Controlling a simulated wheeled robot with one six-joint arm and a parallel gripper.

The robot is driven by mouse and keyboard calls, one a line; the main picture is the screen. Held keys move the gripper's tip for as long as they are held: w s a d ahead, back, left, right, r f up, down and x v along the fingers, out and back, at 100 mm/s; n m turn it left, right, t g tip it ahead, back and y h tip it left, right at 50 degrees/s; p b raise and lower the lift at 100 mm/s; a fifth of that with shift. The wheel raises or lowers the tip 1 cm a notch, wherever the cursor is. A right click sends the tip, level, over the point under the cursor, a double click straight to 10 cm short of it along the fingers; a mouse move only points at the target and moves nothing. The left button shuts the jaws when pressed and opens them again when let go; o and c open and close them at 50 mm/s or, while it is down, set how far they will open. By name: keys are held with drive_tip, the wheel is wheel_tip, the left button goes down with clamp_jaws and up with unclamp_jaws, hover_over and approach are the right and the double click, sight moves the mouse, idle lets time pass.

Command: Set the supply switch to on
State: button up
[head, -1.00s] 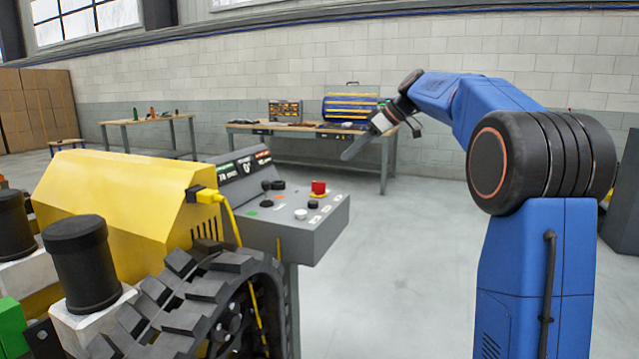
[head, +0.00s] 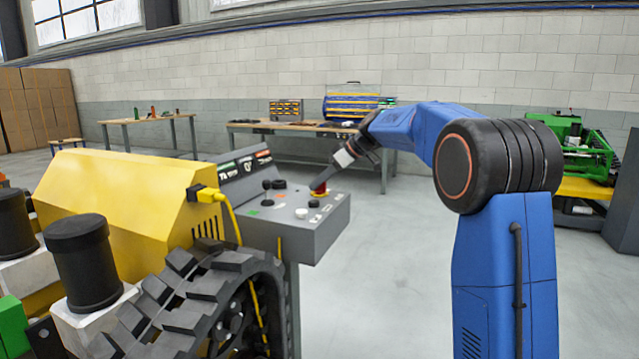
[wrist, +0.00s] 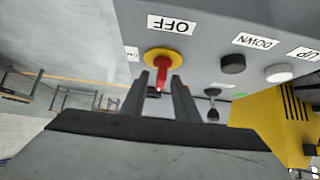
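The supply switch is a red handle on a yellow round base (wrist: 162,56) in the wrist view, set in the grey control panel (head: 322,228). An OFF label (wrist: 171,24) sits beside it, upside down in this view. A smaller label (wrist: 131,53), too small to read surely, lies to its left. In the head view the switch (head: 319,195) is partly covered by my gripper (head: 325,179). In the wrist view my gripper (wrist: 160,84) is open, with one finger on each side of the red handle and narrow gaps apparent between.
Close by on the panel are a black button (wrist: 233,64) labelled DOWN, a white button (wrist: 278,73) labelled UP and a black joystick (wrist: 213,104). A yellow tracked carrier (head: 120,200) stands left of the panel.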

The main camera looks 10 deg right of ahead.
drive_tip(key=shift+w+a+f, duration=0.1)
drive_tip(key=shift+a+f, duration=0.05)
drive_tip(key=shift+f, duration=0.05)
clamp_jaws()
